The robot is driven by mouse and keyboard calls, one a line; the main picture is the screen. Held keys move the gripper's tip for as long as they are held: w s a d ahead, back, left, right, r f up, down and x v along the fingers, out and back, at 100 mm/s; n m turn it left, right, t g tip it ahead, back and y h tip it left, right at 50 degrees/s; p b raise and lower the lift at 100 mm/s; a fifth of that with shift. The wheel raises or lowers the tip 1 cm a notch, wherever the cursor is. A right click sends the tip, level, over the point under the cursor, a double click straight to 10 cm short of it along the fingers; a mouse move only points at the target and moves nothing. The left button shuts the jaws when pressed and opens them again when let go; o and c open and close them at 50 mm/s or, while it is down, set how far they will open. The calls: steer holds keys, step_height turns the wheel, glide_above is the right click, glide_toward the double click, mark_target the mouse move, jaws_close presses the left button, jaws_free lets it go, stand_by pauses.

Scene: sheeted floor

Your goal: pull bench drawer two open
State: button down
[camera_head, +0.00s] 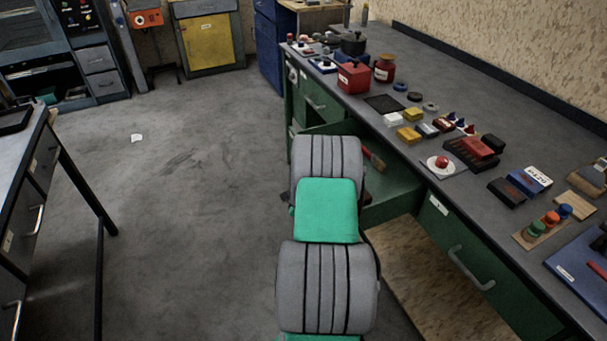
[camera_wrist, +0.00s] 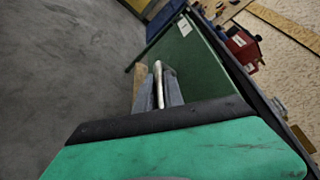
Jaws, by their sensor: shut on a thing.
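The green bench drawer (camera_head: 393,188) in the middle of the long bench stands pulled out, its inside showing in the head view. Its front is mostly hidden behind my arm there. In the wrist view, the green drawer front (camera_wrist: 200,70) carries a small white label, too small to read. My gripper (camera_wrist: 158,88) is shut on the drawer's silver bar handle (camera_wrist: 159,82), with a finger on each side. In the head view my arm hides the gripper and handle. A red-handled thing (camera_head: 373,159) lies inside the drawer.
The bench top (camera_head: 385,104) holds many small items, including a red box (camera_head: 353,77) and a red button (camera_head: 441,162). Another closed green drawer (camera_head: 470,262) is nearer on the right. A second table (camera_head: 22,160) stands left. The grey floor between is clear except for a white scrap (camera_head: 137,138).

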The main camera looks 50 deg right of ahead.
steer(key=shift+a+f, duration=0.1)
steer(key=shift+a, duration=0.15)
steer(key=c, duration=1.5)
jaws_free()
steer(key=shift+w, duration=0.1)
steer(key=shift+o, duration=0.2)
steer(key=v, duration=0.7)
steer(key=shift+s+a+b, duration=0.2)
steer(key=shift+s+b, duration=0.1)
steer(key=shift+b, duration=0.15)
